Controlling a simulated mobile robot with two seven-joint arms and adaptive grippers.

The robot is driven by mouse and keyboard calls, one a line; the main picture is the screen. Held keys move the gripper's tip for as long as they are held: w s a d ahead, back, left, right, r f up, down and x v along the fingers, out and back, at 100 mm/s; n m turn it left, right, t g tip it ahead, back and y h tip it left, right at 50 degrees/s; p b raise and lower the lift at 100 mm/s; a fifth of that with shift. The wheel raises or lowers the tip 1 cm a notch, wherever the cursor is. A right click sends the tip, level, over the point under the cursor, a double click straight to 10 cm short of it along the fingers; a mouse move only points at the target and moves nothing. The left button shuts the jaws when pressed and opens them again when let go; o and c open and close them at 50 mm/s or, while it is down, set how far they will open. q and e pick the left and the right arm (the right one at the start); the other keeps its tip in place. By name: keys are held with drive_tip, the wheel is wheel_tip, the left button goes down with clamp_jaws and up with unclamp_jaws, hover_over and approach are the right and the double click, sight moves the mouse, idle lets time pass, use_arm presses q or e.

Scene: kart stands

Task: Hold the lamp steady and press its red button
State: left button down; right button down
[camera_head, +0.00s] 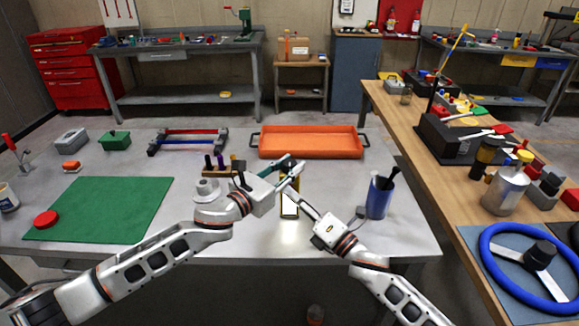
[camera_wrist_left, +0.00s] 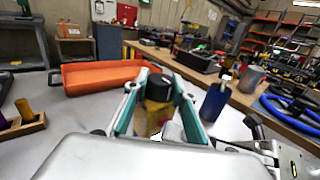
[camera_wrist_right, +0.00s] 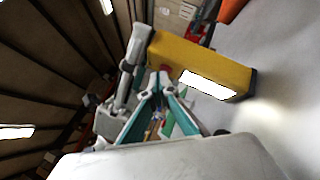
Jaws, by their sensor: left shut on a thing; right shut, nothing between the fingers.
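The lamp (camera_head: 289,208) is a yellow upright block with a bright white panel and a dark top, standing on the grey table. A glow shows on the tabletop by it. My left gripper (camera_head: 288,168) is shut around its upper part; the left wrist view shows the yellow body (camera_wrist_left: 152,118) between the fingers. My right gripper (camera_head: 302,203) is shut and empty, with its tips close beside the lamp. The right wrist view shows the lamp (camera_wrist_right: 178,52) just beyond these tips (camera_wrist_right: 160,76); I cannot tell whether they touch.
A blue cup (camera_head: 379,198) with a dark tool in it stands right of the lamp. An orange tray (camera_head: 310,154) lies behind. A wooden block with pegs (camera_head: 222,170) is behind my left wrist. A green mat (camera_head: 110,205) with a red disc (camera_head: 46,219) lies left.

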drive_tip(key=shift+s, duration=0.55)
drive_tip(key=shift+s, duration=0.1)
drive_tip(key=shift+s, duration=2.9)
use_arm(q)
drive_tip(key=c, duration=1.6)
unclamp_jaws()
